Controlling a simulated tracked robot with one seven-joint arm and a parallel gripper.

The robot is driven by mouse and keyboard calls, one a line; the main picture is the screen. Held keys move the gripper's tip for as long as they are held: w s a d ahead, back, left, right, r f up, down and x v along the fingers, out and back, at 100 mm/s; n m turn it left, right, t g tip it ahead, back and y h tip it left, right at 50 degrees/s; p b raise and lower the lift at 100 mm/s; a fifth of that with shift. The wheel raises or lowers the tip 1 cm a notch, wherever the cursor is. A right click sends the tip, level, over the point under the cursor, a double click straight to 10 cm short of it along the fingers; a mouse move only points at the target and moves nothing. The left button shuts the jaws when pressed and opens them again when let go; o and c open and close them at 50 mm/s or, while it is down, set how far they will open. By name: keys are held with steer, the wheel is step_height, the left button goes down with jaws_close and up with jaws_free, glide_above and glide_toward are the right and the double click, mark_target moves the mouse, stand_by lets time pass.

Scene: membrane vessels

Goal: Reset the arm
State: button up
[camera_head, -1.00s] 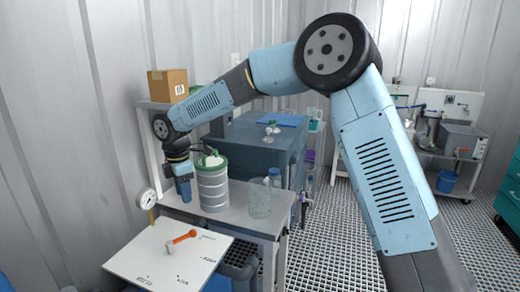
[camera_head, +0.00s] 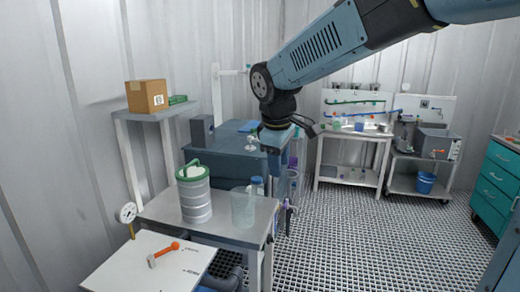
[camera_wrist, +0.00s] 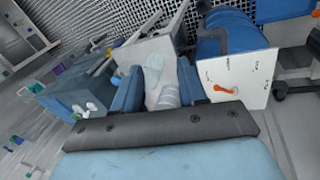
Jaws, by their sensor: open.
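My blue arm reaches in from the upper right in the head view, its forearm raised and sloping down to the wrist. My gripper (camera_head: 274,172) hangs below the dark wrist, fingers downward, in front of the blue-grey cabinet and to the right of the striped metal vessel. In the wrist view my gripper (camera_wrist: 158,88) shows two blue fingers spread apart.
The metal vessel (camera_head: 195,198) and a clear beaker (camera_head: 243,208) stand on the grey table (camera_head: 225,232). A white board (camera_head: 135,272) bears an orange-headed tool (camera_head: 164,254). A cardboard box (camera_head: 146,97) sits on the left shelf. The grated floor (camera_head: 350,235) at right is open.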

steer(key=s+d+m+t, duration=0.2)
steer(key=s+d+m, duration=1)
steer(key=s+d, duration=0.5)
steer(key=shift+s+d+f+m+t+y, duration=0.15)
steer(key=shift+s+d+m+t+y, duration=0.2)
steer(key=shift+d, duration=0.55)
steer(key=shift+s, duration=0.15)
